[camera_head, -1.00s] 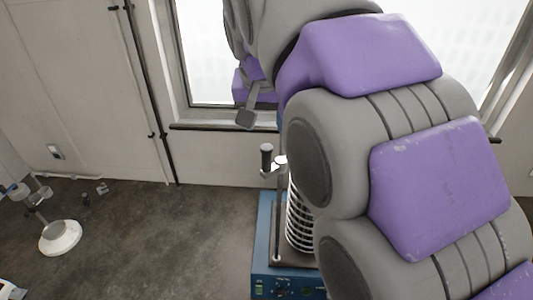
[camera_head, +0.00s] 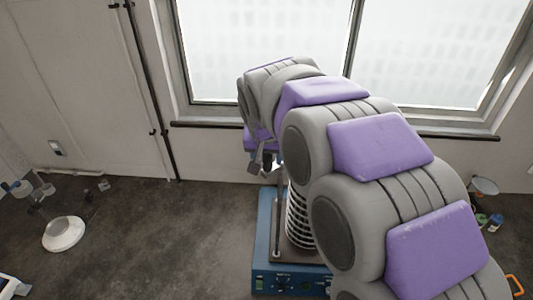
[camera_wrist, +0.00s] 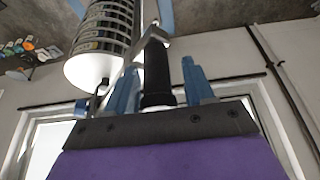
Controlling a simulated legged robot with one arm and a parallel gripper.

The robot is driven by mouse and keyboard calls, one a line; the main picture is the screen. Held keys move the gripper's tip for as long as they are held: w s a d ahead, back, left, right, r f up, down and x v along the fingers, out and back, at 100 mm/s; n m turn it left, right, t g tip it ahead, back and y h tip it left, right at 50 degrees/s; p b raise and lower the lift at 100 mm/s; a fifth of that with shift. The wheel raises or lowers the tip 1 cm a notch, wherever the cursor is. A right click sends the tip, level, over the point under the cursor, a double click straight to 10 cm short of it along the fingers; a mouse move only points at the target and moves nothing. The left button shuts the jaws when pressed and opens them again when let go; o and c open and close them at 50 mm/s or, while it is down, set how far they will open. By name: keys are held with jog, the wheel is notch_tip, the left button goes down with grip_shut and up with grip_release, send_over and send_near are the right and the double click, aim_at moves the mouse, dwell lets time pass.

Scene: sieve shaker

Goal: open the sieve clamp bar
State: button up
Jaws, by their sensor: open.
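The sieve shaker has a blue base (camera_head: 262,235) with a control panel and a stack of ringed sieves (camera_head: 298,222), partly hidden behind my arm. The stack also shows at the upper left of the wrist view (camera_wrist: 105,25), which looks upside down. The clamp bar carries a black upright handle (camera_wrist: 156,75) on a metal arm. My gripper (camera_wrist: 160,66) is open, with one blue finger on each side of the handle and visible gaps between. In the head view my gripper (camera_head: 256,162) is at the top left of the stack, where it largely hides the handle.
A white-based stand (camera_head: 64,234) is on the grey worktop at the left. Small containers (camera_head: 488,220) and a white bowl (camera_head: 484,186) are at the right. A window and wall stand close behind the shaker.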

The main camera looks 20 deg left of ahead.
jog(key=shift+f, duration=0.1)
jog(key=shift+c, duration=0.3)
grip_shut()
dwell(0.4)
